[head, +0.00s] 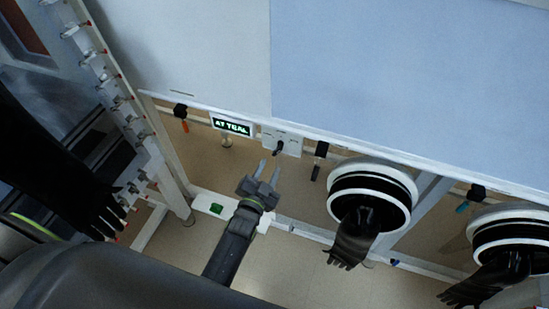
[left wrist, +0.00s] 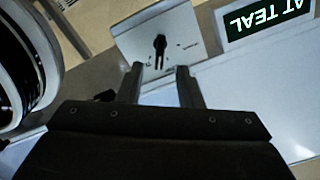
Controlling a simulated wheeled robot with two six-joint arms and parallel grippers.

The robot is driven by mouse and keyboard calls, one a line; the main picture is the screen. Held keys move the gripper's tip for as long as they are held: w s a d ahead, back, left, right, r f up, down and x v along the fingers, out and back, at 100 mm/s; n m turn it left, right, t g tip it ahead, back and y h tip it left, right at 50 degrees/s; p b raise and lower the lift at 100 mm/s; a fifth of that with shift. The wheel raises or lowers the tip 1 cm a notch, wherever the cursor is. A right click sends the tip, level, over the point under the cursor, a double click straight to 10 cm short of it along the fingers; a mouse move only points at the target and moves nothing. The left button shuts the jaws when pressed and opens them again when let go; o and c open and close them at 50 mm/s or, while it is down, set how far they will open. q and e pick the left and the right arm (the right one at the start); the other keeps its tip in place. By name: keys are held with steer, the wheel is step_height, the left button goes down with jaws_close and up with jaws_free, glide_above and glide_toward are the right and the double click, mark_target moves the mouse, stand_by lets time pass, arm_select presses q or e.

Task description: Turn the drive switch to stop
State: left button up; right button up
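The drive switch is a black knob (head: 279,147) on a small white plate (head: 291,138) under the edge of the pale glovebox front. In the left wrist view the knob (left wrist: 160,45) stands out dark on its plate (left wrist: 135,40), with its narrow end toward my fingers. The markings on the plate are too small to read. My left gripper (head: 268,171) is open and empty, just short of the knob and apart from it. Its two fingers (left wrist: 159,70) also show in the left wrist view, with the knob beyond the gap between them. My right gripper is not in view.
A lit sign (head: 232,126) reading "AT TEAL" is left of the switch. A black-ringed glove port (head: 371,190) with a hanging glove is to the right, and another (head: 509,240) farther right. A dark handle (head: 320,150) hangs right of the switch.

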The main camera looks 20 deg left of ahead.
mark_target(276, 153)
arm_select(q)
steer(key=shift+w+d+b, duration=0.1)
steer(key=shift+w+b, duration=0.2)
steer(key=shift+w, duration=2.5)
jaws_close()
